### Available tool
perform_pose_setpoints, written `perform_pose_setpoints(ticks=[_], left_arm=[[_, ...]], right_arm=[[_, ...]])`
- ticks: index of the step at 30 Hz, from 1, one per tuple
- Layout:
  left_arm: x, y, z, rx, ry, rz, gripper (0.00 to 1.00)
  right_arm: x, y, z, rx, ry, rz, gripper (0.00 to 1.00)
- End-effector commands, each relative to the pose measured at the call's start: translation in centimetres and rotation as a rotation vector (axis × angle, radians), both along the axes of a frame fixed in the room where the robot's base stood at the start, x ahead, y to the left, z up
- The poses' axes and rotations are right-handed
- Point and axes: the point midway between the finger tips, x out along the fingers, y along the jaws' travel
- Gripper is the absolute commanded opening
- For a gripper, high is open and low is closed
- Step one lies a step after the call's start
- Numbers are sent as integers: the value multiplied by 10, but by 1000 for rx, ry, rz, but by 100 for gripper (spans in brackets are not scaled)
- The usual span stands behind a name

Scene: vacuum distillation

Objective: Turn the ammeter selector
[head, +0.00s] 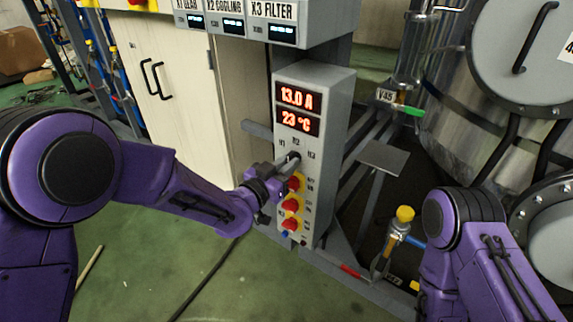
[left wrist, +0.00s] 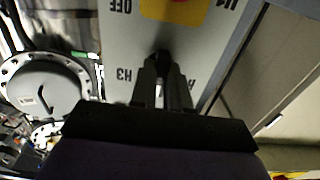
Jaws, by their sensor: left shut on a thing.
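The grey control box (head: 313,130) stands upright with two red displays reading 13.0 A (head: 297,97) and 23 °C (head: 297,122). Below them is the black ammeter selector (head: 294,156), among the labels H1, H2 and H3. My left gripper (head: 284,163) reaches in from the left and is shut on the selector. In the left wrist view the two fingers (left wrist: 162,88) close around the dark selector knob (left wrist: 161,57), between the H3 and H1 labels. The fingers hide part of the knob, so its exact pointing is hard to tell. My right gripper is out of view.
Several red knobs on yellow plates (head: 290,205) sit just below the selector. A sign panel (head: 235,15) hangs above, and a pale cabinet (head: 165,90) stands behind at left. A yellow-capped valve (head: 404,215) and steel vessel (head: 450,110) are at right. Green floor is open at lower left.

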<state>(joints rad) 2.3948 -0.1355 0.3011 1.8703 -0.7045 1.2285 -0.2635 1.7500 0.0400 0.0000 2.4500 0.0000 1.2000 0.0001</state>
Motion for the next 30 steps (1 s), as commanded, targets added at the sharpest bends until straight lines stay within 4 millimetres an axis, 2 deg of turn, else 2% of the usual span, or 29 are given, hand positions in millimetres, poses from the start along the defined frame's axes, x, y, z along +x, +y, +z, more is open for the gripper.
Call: perform_pose_setpoints(ticks=[3, 4, 6, 14, 17, 24, 30], left_arm=[[0, 0, 1, -1, 0, 1, 0], [0, 0, 1, -1, 0, 1, 26], [0, 0, 1, -1, 0, 1, 42], [0, 0, 0, -1, 1, 0, 42], [-7, 5, 0, -2, 1, 0, 42], [-52, 38, 0, -1, 2, 1, 42], [-79, 58, 0, -2, 1, 1, 42]], right_arm=[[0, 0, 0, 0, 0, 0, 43], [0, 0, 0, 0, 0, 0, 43], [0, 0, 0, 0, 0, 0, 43], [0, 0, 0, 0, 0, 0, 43], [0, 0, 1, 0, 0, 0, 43], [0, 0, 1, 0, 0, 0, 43], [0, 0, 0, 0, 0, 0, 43]])
